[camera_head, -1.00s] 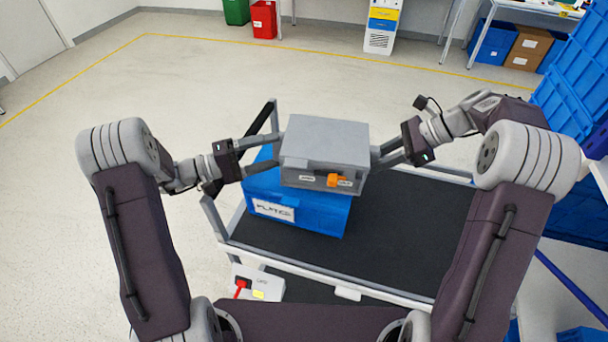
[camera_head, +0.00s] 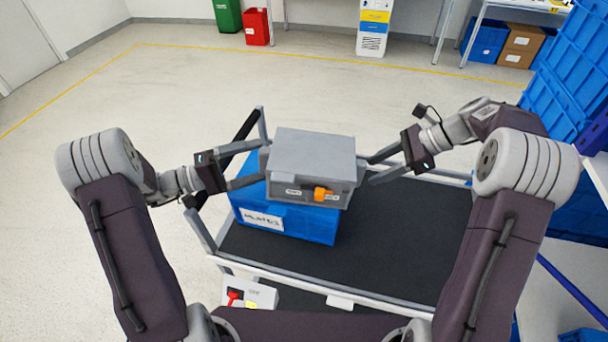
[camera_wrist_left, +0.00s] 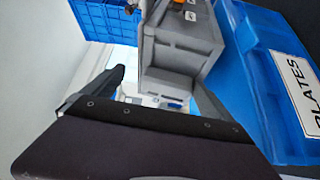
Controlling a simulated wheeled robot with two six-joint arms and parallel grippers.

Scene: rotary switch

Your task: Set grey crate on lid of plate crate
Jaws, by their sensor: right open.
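The grey crate (camera_head: 312,154) has a flat lid and an orange latch on its front. It appears to rest upright on the lid of the blue plate crate (camera_head: 318,226), which has a white "PLATES" label. In the left wrist view the grey crate (camera_wrist_left: 172,58) lies against the blue lid (camera_wrist_left: 232,75). My left gripper (camera_head: 263,161) is at the grey crate's left end, with its fingers spread; whether they touch is unclear. My right gripper (camera_head: 366,170) is open at the right end, its fingers apart.
The plate crate stands on the left of a dark cart deck (camera_head: 400,235) with metal rails; the deck's right side is bare. A box with a red switch (camera_head: 236,298) sits at the cart's near edge. Stacked blue crates (camera_head: 560,90) stand at the right.

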